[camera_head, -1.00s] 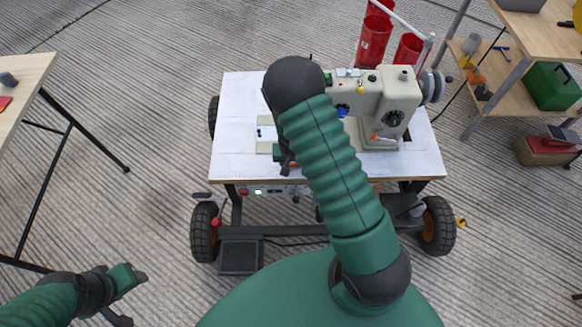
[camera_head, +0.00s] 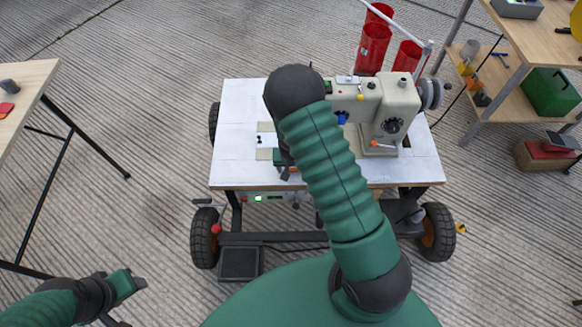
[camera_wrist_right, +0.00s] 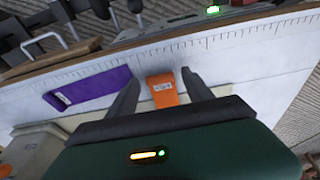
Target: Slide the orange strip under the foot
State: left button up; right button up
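The orange strip (camera_wrist_right: 162,92) lies flat on the white table top, short and with a small label. My right gripper (camera_wrist_right: 160,76) is open around it, one finger on each side, with a visible gap on both sides. A bit of orange also shows beside this gripper in the head view (camera_head: 293,169). A purple strip (camera_wrist_right: 88,92) lies left of the left finger in the wrist view. The sewing machine (camera_head: 392,108) stands on the table (camera_head: 238,110); my right arm hides its foot in the head view. My left gripper (camera_head: 128,284) hangs low at far left, away from the table.
The table stands on a wheeled cart with a ruler scale along its front edge. Red bins (camera_head: 373,46) stand behind the machine. A wooden shelf (camera_head: 540,35) with a green box (camera_head: 551,92) is at right. Another table (camera_head: 25,85) is at left. The table's left side is mostly clear.

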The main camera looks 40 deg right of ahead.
jog(key=shift+o, duration=0.3)
jog(key=shift+r, duration=0.1)
notch_tip(320, 180, up, 16)
jog(key=s+a+p, duration=0.2)
jog(key=p, duration=0.5)
jog(key=shift+s, duration=0.35)
jog(key=shift+r, duration=0.1)
jog(key=s+a+r+n+y, duration=0.1)
jog(key=s+a+r+n, duration=0.7)
jog(key=a+r, duration=0.4)
notch_tip(320, 180, up, 18)
jog(key=s+a+p, duration=0.1)
jog(key=p, duration=1.8)
jog(key=shift+f+m+t, duration=0.2)
jog(key=shift+m+t, duration=0.1)
jog(key=shift+t, duration=0.1)
